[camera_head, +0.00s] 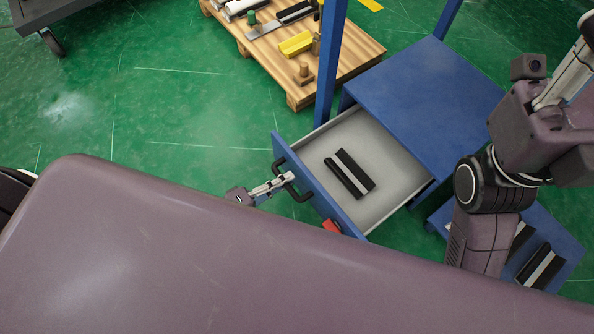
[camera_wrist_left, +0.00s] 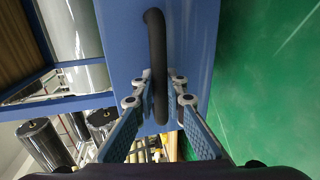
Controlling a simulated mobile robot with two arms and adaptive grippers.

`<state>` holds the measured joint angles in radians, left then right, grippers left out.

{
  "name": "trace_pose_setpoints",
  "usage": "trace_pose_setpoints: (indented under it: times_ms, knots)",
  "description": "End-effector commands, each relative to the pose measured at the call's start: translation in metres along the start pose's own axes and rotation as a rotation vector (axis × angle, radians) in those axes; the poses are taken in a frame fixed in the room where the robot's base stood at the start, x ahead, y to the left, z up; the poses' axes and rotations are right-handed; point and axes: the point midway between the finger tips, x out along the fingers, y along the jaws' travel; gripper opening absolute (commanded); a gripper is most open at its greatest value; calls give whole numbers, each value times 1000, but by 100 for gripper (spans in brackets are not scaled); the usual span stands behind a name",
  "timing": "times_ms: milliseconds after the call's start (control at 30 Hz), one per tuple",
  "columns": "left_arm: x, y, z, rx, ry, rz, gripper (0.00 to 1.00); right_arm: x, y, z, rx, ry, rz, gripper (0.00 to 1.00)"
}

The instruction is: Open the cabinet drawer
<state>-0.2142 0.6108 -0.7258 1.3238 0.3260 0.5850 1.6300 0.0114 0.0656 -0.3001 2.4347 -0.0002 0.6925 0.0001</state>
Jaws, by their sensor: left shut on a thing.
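The blue cabinet (camera_head: 425,95) stands at the right of the head view, with its drawer (camera_head: 385,150) pulled well out to the left. My left gripper (camera_head: 283,184) is shut on the dark curved handle (camera_head: 298,193) on the blue drawer front. In the left wrist view, the two fingers (camera_wrist_left: 160,88) lie on both sides of the black handle (camera_wrist_left: 156,45). My right gripper (camera_head: 573,72) shows only in part at the right edge; its fingertips are unclear.
A wooden pallet (camera_head: 345,60) with tools and a yellow block (camera_head: 296,43) lies behind the drawer. A blue post (camera_head: 329,65) rises beside the cabinet. More rolls (camera_head: 540,267) lie on a lower blue shelf at right. Green floor (camera_head: 170,110) is open at left.

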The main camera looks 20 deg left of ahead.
Motion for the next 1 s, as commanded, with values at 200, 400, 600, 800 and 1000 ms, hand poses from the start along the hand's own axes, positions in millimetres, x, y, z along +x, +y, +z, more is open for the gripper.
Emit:
trace_pose_setpoints:
  times_ms: [200, 400, 600, 800, 1000]
  knots:
    - [-10, -2, 0, -1, -1, -1, 0, 0, 0, -1, 1, -1, 2, 40]
    - [-10, -3, 1, 0, -1, -1, 0, -1, 0, -1, 1, -1, 2, 40]
    - [-9, -2, 1, 0, -1, -1, 23, -1, 0, 0, 1, -3, 2, 40]
    - [-9, -2, 0, 0, -1, 0, 29, -1, 0, 0, 1, -4, 2, 40]
    - [-13, -3, 0, 0, -1, -1, 29, -2, 1, 2, 0, -13, 4, 40]
